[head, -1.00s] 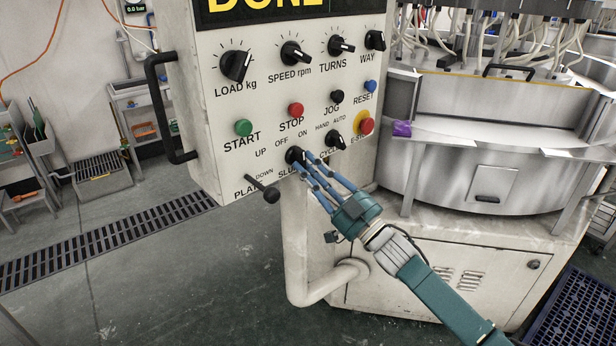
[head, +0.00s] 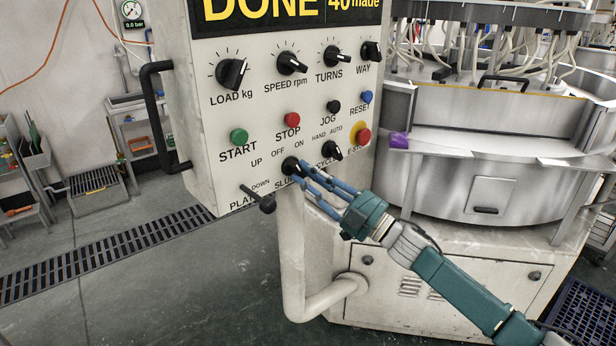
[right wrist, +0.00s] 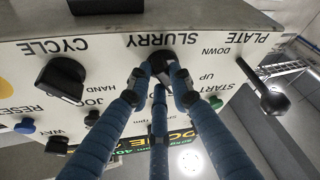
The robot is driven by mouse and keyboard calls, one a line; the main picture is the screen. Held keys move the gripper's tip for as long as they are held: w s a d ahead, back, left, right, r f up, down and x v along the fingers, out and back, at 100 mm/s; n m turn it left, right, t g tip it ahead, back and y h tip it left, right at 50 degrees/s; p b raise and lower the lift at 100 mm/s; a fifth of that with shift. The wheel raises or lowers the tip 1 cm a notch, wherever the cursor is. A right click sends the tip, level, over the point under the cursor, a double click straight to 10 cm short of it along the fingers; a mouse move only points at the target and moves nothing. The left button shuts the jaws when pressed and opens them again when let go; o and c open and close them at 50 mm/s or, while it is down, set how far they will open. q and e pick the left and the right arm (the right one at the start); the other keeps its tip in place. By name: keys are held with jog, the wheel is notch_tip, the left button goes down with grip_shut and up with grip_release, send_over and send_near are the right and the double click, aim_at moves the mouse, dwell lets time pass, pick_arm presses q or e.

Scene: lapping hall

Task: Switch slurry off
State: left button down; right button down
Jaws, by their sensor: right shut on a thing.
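The black SLURRY knob (head: 290,166) sits low on the front of the white control panel (head: 222,103), below the OFF and ON marks. My right gripper (head: 301,174) reaches it from the lower right, with its blue fingers closed around the knob. In the right wrist view the knob (right wrist: 161,62) shows upside down under the SLURRY label, between the fingertips (right wrist: 163,82). The fingers partly cover the knob, so I cannot tell which mark it points to. My left gripper is not in view.
The PLATE lever (head: 262,201) sticks out just left of the knob, and the CYCLE knob (head: 331,152) sits close on its right. The red E-STOP button (head: 363,136) is farther right. A black handle (head: 158,115) is on the panel's left side.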

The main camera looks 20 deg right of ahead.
jog(key=c, duration=1.5)
grip_release()
jog(key=shift+c, duration=0.2)
jog(key=shift+s+f, duration=0.1)
jog(key=v, duration=1.2)
